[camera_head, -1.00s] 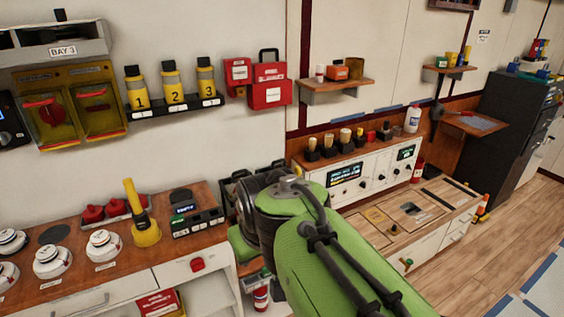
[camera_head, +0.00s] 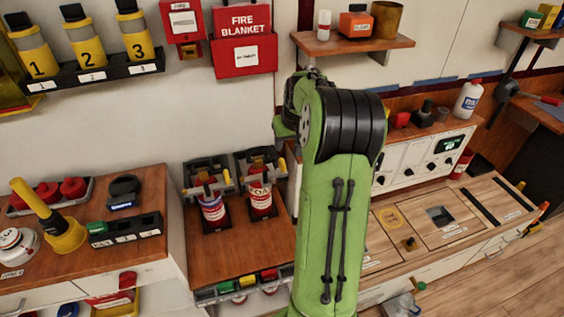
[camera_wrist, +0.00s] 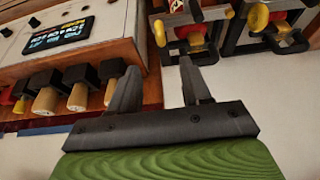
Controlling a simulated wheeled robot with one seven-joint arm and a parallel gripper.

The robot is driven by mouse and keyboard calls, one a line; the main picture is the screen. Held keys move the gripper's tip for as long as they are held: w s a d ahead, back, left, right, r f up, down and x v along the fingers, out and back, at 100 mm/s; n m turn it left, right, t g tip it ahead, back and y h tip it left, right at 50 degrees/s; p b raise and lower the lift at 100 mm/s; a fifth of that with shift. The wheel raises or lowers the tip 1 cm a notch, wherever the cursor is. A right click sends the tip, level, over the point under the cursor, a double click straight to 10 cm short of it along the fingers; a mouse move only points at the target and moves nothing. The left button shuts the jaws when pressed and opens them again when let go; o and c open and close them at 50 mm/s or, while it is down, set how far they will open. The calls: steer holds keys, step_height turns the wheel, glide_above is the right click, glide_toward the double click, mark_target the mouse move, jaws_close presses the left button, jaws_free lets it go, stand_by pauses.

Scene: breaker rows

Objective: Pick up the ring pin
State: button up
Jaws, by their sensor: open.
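Two red fire extinguishers stand on a low wooden bench in the head view, the left one (camera_head: 212,209) and the right one (camera_head: 260,195). Each has a dark handle and small yellow parts at its top. In the wrist view, a yellow ring-like part (camera_wrist: 159,32) and another yellow part (camera_wrist: 258,18) show beside the extinguishers' dark brackets at the top; I cannot tell which is the ring pin. My gripper (camera_wrist: 160,80) is open and empty, its fingers below these parts in the picture and apart from them. The arm hides the gripper in the head view.
Several wooden-handled stamps (camera_wrist: 79,95) and a white panel with a display (camera_wrist: 58,35) are at the wrist view's left. A red fire blanket box (camera_head: 242,42) hangs above the extinguishers.

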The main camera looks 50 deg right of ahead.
mark_target(282, 161)
steer(key=b+x, duration=0.1)
steer(key=x, duration=0.7)
steer(key=shift+d+f, duration=0.1)
steer(key=b+x, duration=0.1)
steer(key=x, duration=0.4)
steer(key=shift+w+f, duration=0.2)
steer(key=shift+w, duration=0.05)
steer(key=shift+s+r, duration=0.1)
steer(key=shift+r, duration=0.05)
jaws_close()
